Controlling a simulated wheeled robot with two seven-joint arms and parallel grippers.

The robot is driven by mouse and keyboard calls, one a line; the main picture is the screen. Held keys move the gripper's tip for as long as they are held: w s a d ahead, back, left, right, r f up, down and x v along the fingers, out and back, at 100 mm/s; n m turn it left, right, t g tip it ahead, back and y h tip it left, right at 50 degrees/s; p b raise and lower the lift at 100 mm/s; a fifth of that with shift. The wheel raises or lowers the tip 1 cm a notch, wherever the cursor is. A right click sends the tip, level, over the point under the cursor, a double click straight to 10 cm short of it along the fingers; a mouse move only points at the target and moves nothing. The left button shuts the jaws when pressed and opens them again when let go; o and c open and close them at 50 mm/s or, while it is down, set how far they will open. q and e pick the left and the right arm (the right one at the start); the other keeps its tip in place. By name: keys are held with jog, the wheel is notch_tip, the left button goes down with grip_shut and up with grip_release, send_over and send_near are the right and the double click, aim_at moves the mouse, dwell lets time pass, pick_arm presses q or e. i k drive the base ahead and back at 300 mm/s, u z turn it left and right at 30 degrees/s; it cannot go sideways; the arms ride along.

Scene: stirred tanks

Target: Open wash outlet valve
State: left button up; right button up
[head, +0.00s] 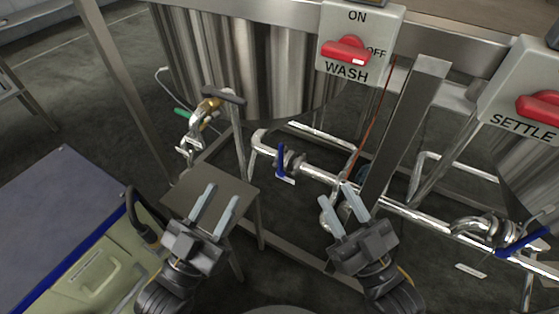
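The wash tank (245,75) is a shiny steel vessel at the top centre. Below it, a valve with a blue lever (281,161) sits on a steel pipe (320,172); the lever lies across the pipe's line. My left gripper (220,196) is open and empty, over a small brown table and left of the blue lever. My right gripper (337,197) is open and empty, below and right of the lever. Neither touches it.
A WASH panel (337,75) has a red knob (347,50). A SETTLE panel (515,95) and another blue-levered valve (522,241) are at right. A slanted metal post (405,130) rises behind my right gripper. The small table (240,192) stands below.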

aim_at(281, 172)
jog(key=u, duration=1)
jog(key=k, duration=0.6)
jog(key=z, duration=0.85)
jog(key=i, duration=1)
jog(key=z, duration=0.05)
